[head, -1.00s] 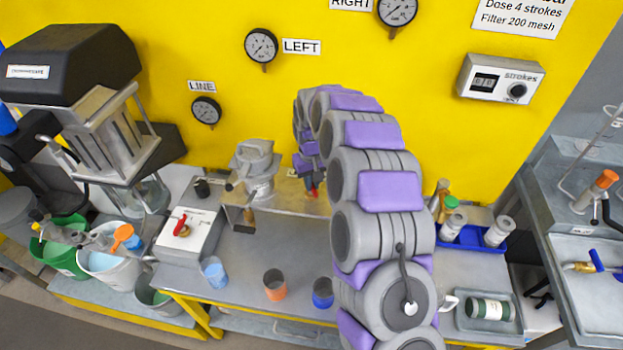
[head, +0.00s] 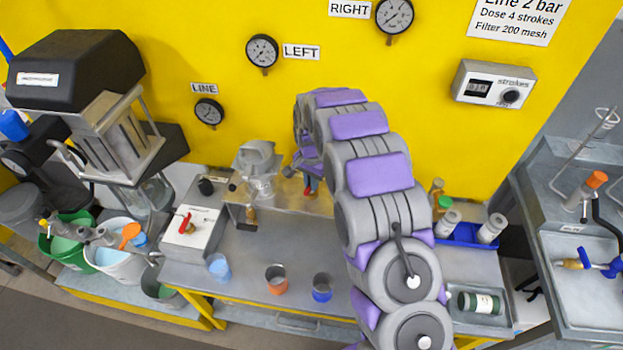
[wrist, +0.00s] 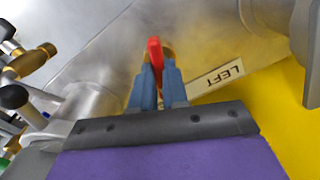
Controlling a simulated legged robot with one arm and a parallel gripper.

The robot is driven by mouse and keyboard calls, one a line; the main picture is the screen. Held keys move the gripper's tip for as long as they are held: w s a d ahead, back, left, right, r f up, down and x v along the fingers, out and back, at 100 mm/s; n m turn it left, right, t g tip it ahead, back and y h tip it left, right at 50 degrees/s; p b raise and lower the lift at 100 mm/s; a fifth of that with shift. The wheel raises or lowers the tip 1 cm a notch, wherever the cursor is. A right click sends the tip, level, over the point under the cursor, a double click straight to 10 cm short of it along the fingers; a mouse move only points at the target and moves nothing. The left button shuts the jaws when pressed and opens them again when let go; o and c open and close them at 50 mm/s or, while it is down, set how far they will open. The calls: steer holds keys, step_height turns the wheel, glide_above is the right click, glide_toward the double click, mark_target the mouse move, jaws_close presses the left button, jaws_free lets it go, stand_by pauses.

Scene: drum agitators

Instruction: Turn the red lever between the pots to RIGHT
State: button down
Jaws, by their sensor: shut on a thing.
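The red lever (wrist: 155,54) stands up between the two blue-grey fingertips of my gripper (wrist: 160,75) in the wrist view. The fingers are shut on it. A plate marked LEFT (wrist: 218,80) lies just right of the fingers. In the head view, my gripper (head: 310,183) is low behind my curved arm, and a bit of the red lever (head: 307,191) shows below it. One grey metal pot (head: 256,162) stands left of my gripper. The other pot is hidden by my arm in the head view. The RIGHT mark by the lever is not seen.
A grey box with a red switch (head: 185,222) stands left of the pot. Several cups, including an orange-based one (head: 276,280), stand on the bench front. A blue tray (head: 465,236) with bottles is right of my arm. A yellow wall (head: 240,110) rises behind.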

steer(key=shift+w+r+m+p, duration=0.1)
steer(key=shift+m+p, duration=0.35)
steer(key=shift+m, duration=1.55)
steer(key=c, duration=1.1)
jaws_free()
steer(key=shift+a, duration=0.1)
steer(key=shift+c, duration=0.2)
step_height(320, 180, up, 17)
steer(key=p, duration=0.1)
